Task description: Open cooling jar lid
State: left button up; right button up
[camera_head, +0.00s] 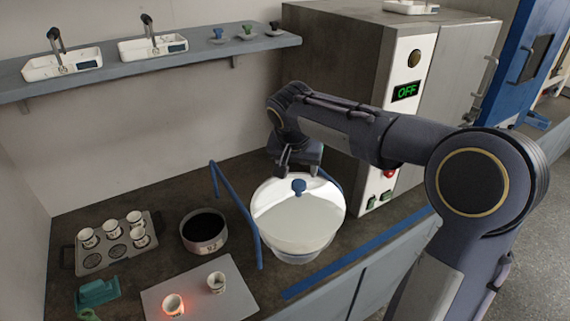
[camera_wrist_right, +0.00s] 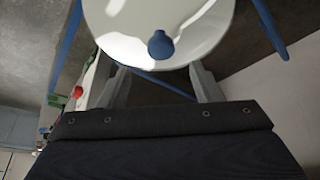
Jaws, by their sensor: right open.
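The cooling jar (camera_head: 297,254) is a round glass vessel standing on the dark bench. Its white, glossy lid (camera_head: 290,225) sits on top, with a blue knob (camera_head: 298,186). In the right wrist view the lid (camera_wrist_right: 150,25) fills the top middle, with the blue knob (camera_wrist_right: 161,45) near its lower edge. My right gripper (camera_head: 299,168) is behind the knob, at the far side of the lid. In the wrist view its two fingers (camera_wrist_right: 160,85) are spread apart with nothing between them, and the knob lies beyond their tips. My left gripper is not in view.
A blue rail (camera_head: 236,205) stands left of the jar. A dark bowl (camera_head: 204,231), a plate (camera_head: 195,290) with two cups, and a tray (camera_head: 83,262) of cups are farther left. The oven (camera_head: 345,70), its display reading OFF, stands behind. A shelf (camera_head: 190,55) runs along the wall.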

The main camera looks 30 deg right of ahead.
aim_at(298, 182)
jog(key=p+x, duration=0.1)
jog(key=x, duration=0.6)
jog(key=shift+w+d+f, duration=0.15)
jog(key=shift+w+f, duration=0.15)
grip_shut()
jog(key=shift+w, duration=0.1)
